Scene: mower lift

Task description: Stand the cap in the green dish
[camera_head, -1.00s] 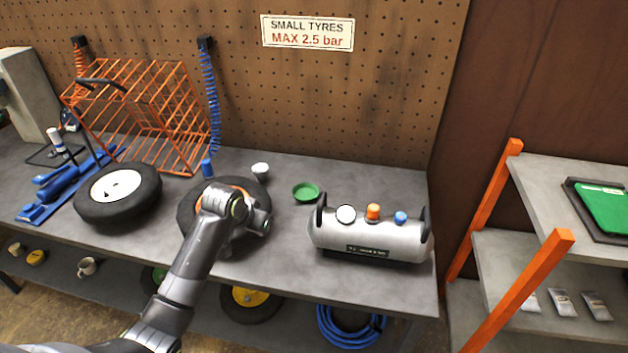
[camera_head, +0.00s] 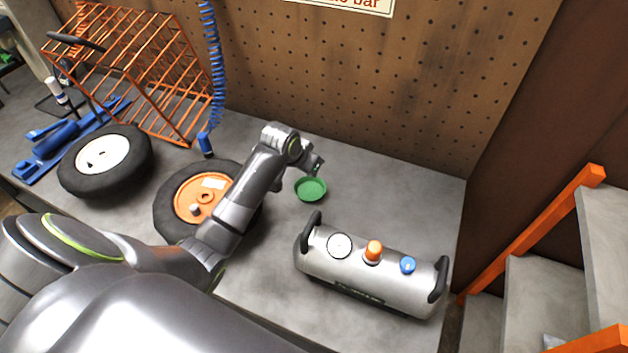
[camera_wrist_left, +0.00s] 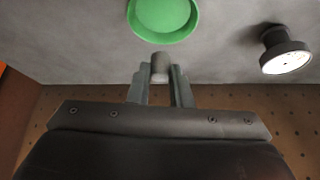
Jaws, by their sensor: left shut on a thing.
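The green dish (camera_head: 311,189) lies on the bench between the orange-rimmed wheel and the silver tank; it also shows at the top of the left wrist view (camera_wrist_left: 164,14). My left gripper (camera_head: 316,167) is above the bench just behind the dish, its tips partly hidden in the head view. In the left wrist view its fingers (camera_wrist_left: 161,80) are shut on a small grey cap (camera_wrist_left: 160,66). The cap sticks out past the fingertips, close to the dish rim in the picture; I cannot tell its height over the dish. My right gripper is not in view.
The silver tank (camera_head: 365,270) with an orange knob and blue cap stands front right. The orange-rimmed wheel (camera_head: 203,198) lies left, partly under my arm. A dark, white-faced round object (camera_wrist_left: 285,52) stands beside the dish in the wrist view. Pegboard closes the back.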

